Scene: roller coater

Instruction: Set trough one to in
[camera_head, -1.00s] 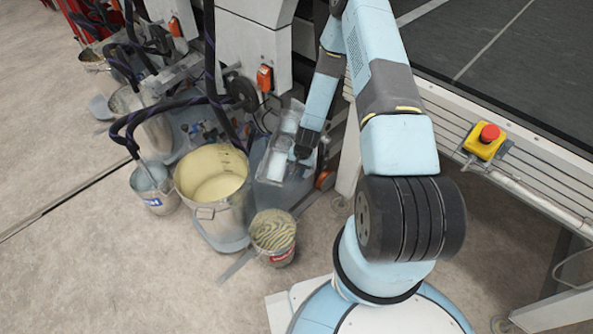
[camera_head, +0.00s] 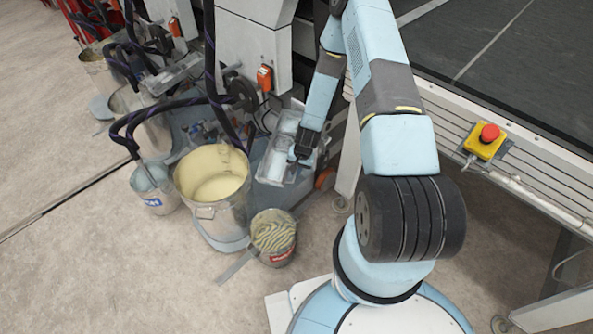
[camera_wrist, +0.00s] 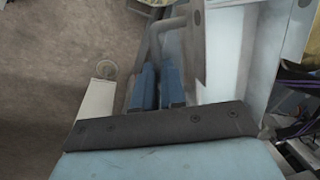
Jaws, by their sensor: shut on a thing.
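The trough (camera_head: 275,168) is a pale metal tray beside the grey machine column in the head view. It also shows in the wrist view as a pale metal wall (camera_wrist: 234,45) right of my fingers. A bent grey bar handle (camera_wrist: 166,25) stands at its near end. My gripper (camera_wrist: 157,88) has its blue fingers close together around the lower part of this handle. In the head view my gripper (camera_head: 297,156) is at the trough's right side. The contact itself is partly hidden by the fingers and the dark wrist edge.
A bucket of cream paint (camera_head: 213,175), a smaller pail (camera_head: 272,237) and a bucket with a blue label (camera_head: 154,190) stand on the floor left of my base. Hoses (camera_head: 180,102) hang over them. A red stop button (camera_head: 489,133) is on the right rail.

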